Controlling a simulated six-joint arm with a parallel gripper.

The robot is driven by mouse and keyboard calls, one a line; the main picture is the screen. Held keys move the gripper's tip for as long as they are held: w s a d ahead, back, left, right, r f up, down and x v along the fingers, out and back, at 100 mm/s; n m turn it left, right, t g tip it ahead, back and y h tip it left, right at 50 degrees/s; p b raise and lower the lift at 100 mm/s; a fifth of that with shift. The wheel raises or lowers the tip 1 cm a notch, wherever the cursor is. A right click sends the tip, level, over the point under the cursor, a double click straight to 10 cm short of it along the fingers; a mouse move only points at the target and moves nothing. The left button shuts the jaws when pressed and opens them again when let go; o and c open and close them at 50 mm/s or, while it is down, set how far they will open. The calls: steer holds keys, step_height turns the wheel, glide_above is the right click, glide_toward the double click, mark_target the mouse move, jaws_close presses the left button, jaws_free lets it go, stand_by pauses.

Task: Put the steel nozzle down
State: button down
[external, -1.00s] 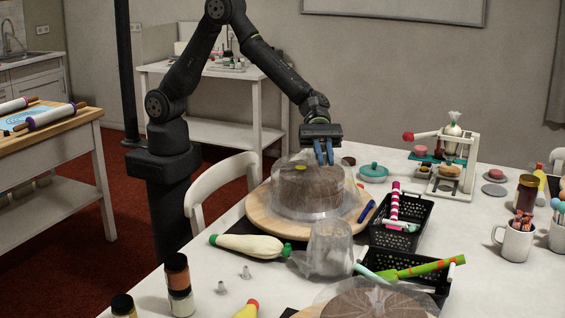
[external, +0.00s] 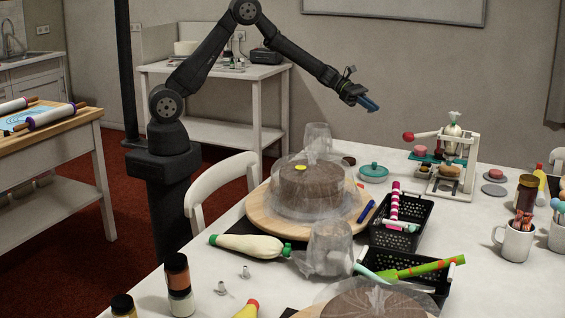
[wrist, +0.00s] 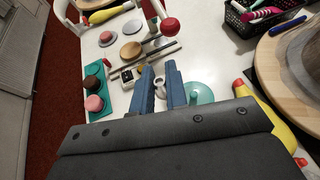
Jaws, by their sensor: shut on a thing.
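My gripper (external: 370,104) is raised in the air beyond and above the covered cake, with its blue fingers slanting down to the right. In the wrist view my gripper (wrist: 161,78) is shut on a small pale grey piece, which seems to be the steel nozzle (wrist: 159,77). The fingers hide most of it, and in the external view I cannot make it out. Two other small grey nozzles (external: 245,272) stand on the table at the front left, apart from my gripper.
A chocolate cake under a clear cover (external: 310,185) sits on a round wooden board (external: 262,215). A black basket (external: 428,215), a teal lidded dish (external: 373,172) and a white stand with a red knob (external: 465,178) are nearby. White table shows between them.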

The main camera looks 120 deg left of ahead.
steer(key=s+a+n+y, duration=0.2)
steer(key=s+a, duration=0.4)
steer(key=a, duration=0.3)
steer(key=s+a+n+y, duration=0.1)
steer(key=s+a+y, duration=0.1)
steer(key=s+a, duration=0.45)
glide_above(357, 149)
step_height(357, 149, down, 17)
steer(key=shift+f, duration=0.1)
steer(key=shift+t, duration=0.3)
steer(key=shift+f, duration=2.3)
steer(key=c, duration=1.8)
jaws_free()
steer(key=shift+f, duration=0.1)
steer(key=o, duration=0.4)
steer(key=shift+c, duration=0.2)
steer(key=shift+a, duration=0.1)
steer(key=v, duration=1.2)
